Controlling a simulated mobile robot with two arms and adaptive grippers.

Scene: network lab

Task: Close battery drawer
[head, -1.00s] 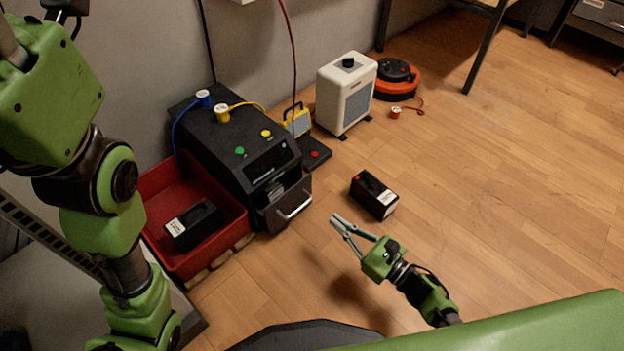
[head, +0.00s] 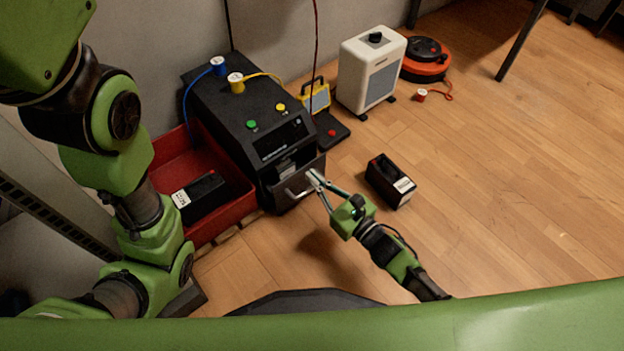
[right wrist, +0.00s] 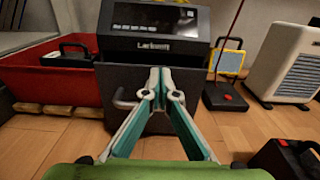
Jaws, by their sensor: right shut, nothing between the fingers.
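The black power unit (head: 225,105) stands on the floor by the wall, with a display on its sloped front. Its battery drawer (head: 285,188) is at the lower front, with a silver handle, and looks at least partly pulled out. My right gripper (head: 311,178) is shut and empty, its tips at the drawer front by the handle. In the right wrist view the shut fingertips (right wrist: 159,73) are in front of the dark drawer face (right wrist: 185,90) and partly hide the handle (right wrist: 124,99). I cannot tell whether they touch it. My left gripper is out of view.
A red bin (head: 232,212) holding a black battery stands left of the unit. Another black battery (head: 390,181) lies on the floor to the right. The floor at right is clear.

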